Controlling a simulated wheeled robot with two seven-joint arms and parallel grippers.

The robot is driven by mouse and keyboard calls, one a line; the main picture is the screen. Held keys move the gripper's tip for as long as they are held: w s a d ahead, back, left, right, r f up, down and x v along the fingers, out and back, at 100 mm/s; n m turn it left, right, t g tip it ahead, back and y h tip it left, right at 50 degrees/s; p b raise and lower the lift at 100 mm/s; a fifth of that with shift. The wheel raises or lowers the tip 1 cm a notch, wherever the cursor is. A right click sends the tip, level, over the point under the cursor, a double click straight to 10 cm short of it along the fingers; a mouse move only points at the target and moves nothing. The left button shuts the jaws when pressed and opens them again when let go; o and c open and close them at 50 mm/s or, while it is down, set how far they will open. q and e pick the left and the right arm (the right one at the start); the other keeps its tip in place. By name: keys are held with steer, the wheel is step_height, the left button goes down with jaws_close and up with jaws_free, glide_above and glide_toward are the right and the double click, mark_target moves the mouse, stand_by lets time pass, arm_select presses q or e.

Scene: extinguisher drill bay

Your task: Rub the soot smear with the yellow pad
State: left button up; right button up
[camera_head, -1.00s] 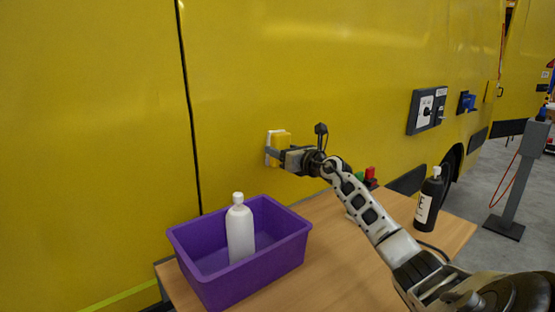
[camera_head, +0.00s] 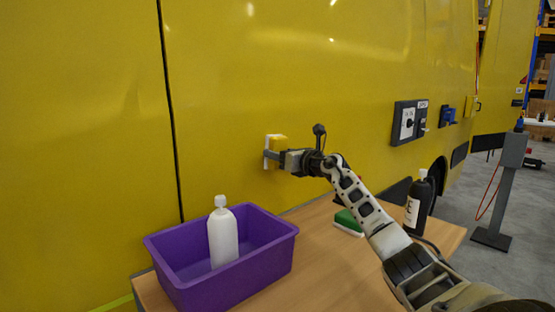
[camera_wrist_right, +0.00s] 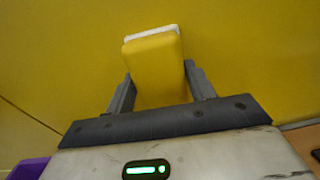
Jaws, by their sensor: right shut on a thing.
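The yellow pad (camera_head: 279,142) has a white layer on its far side and is held up at the yellow vehicle panel (camera_head: 330,80). My right gripper (camera_head: 272,155) is shut on the pad. In the right wrist view the pad (camera_wrist_right: 153,72) sits between the two fingers (camera_wrist_right: 155,90), its white edge toward the panel. I cannot tell for certain whether it touches the panel. No soot smear shows; the pad or gripper may hide it. My left gripper is not in view.
A purple bin (camera_head: 222,290) with a white bottle (camera_head: 222,236) in it stands on the wooden table (camera_head: 325,270). A green and white pad (camera_head: 348,222) and a black bottle (camera_head: 419,202) are on the right. A switch box (camera_head: 408,122) is mounted on the panel.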

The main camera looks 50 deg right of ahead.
steer(key=s, duration=0.6)
steer(key=shift+a, duration=0.35)
steer(key=shift+s+a, duration=0.2)
steer(key=shift+s, duration=1.3)
